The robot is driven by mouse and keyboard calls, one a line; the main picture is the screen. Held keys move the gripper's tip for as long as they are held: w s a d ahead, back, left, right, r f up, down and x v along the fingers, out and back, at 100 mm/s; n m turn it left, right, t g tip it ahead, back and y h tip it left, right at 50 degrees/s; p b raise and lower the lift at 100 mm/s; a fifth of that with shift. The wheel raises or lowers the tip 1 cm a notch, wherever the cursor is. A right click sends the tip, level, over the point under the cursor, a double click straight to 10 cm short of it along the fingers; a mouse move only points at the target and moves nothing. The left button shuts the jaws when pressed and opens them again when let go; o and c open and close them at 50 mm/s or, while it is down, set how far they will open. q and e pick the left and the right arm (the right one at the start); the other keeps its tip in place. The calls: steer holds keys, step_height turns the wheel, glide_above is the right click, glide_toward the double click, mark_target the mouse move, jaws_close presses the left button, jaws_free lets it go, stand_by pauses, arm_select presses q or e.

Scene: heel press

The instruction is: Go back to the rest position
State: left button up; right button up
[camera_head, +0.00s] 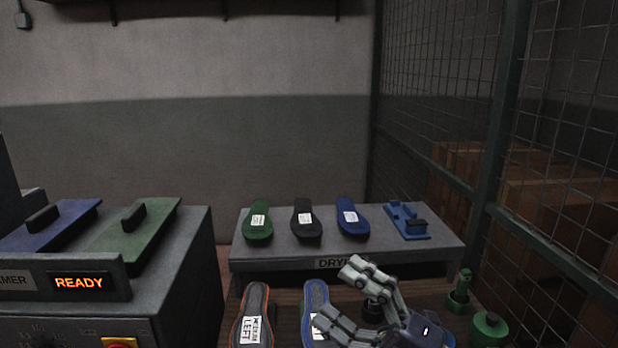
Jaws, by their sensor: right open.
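My right gripper (338,296) comes in from the lower right, with its grey fingers spread apart and nothing seen between them. It is over the front table, and its fingers cover part of a blue-rimmed shoe sole (315,293). I cannot tell whether it touches that sole. An orange-rimmed sole (256,303) with a "MEDIUM LEFT" label lies to the left of it. My left gripper is not in view.
A grey machine (180,290) with a lit "READY" display (78,283) stands left, with blue and green lids. Behind, a grey dryer shelf (275,252) holds green (258,231), black (305,230) and blue (351,227) pieces. Green containers (488,328) and a wire fence are right.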

steer(key=w+d+f+m+t+h, duration=0.2)
steer(key=d+m+t+h, duration=0.4)
steer(key=m, duration=0.3)
steer(key=w+d+f+m+t+h, duration=0.2)
steer(key=d+m+t+h, duration=0.1)
steer(key=d+m+h, duration=0.45)
steer(key=s+d+f+m+g+h, duration=0.3)
steer(key=f+m+h, duration=0.15)
steer(key=f, duration=0.45)
steer(key=s+d+f+m+g+h, duration=0.3)
steer(key=f+m+g, duration=0.15)
steer(key=f, duration=0.35)
steer(key=s+a+f+m+g+y, duration=0.1)
steer(key=s+a+f+g, duration=0.1)
steer(key=s+f+g, duration=0.6)
steer(key=s+a+f+m+g+y, duration=0.1)
steer(key=s+a+f+g, duration=0.1)
steer(key=s+f, duration=0.75)
steer(key=s+f+g, duration=0.1)
steer(key=s+f, duration=0.1)
steer(key=f, duration=0.9)
steer(key=s+f, duration=0.2)
steer(key=f, duration=1)
steer(key=s+d+f+g, duration=0.1)
steer(key=s+d+f, duration=0.2)
steer(key=s+f, duration=1.3)
steer(key=shift+s+d+f, duration=0.15)
steer(key=shift+s+f, duration=0.2)
steer(key=shift+s, duration=0.5)
